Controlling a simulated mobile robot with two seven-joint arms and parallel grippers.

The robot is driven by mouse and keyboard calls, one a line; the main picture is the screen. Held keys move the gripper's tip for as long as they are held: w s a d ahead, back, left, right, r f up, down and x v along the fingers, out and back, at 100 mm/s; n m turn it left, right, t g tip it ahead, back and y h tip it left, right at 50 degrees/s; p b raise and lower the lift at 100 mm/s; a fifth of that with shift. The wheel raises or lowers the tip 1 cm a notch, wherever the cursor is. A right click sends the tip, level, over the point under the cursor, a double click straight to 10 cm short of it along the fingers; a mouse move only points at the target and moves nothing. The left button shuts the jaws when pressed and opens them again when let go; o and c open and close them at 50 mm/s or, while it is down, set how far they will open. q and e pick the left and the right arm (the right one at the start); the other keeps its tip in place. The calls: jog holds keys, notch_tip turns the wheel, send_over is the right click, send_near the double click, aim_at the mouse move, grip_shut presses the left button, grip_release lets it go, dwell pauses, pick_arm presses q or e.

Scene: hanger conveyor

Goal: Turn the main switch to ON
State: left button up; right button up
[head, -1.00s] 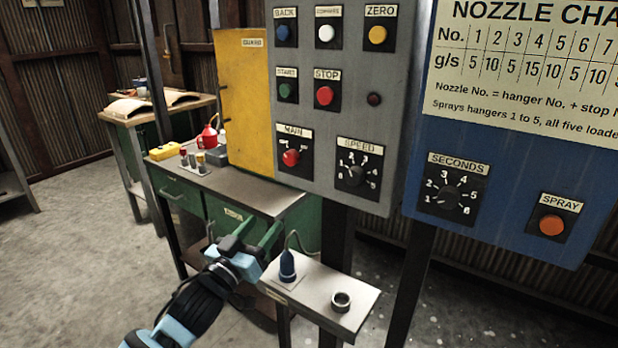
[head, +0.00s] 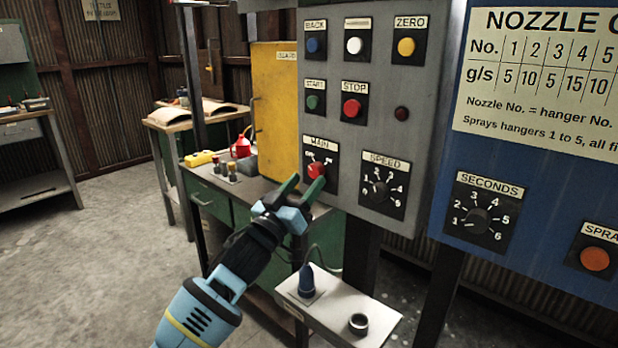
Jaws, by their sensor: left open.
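The main switch (head: 316,170) is a red rotary knob on a black plate labelled MAIN, at the lower left of the grey control panel (head: 375,135). Its exact pointer position is too small to tell. My left gripper (head: 302,188) is open and empty, its two dark green fingers pointing up toward the panel. The fingertips appear just below and beside the red knob, and one overlaps the switch plate in the picture. I cannot tell whether they touch it. My right gripper is out of view.
The speed dial (head: 379,192) sits right of the switch. A yellow guard panel (head: 275,110) stands left. A small shelf (head: 335,312) below carries a blue plug (head: 307,281) and a metal ring (head: 358,323). The blue panel (head: 530,150) stands to the right.

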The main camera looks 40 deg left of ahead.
aim_at(316, 170)
pick_arm(q)
jog(key=shift+x, duration=1.25)
jog(key=shift+c, duration=0.3)
jog(key=c, duration=0.9)
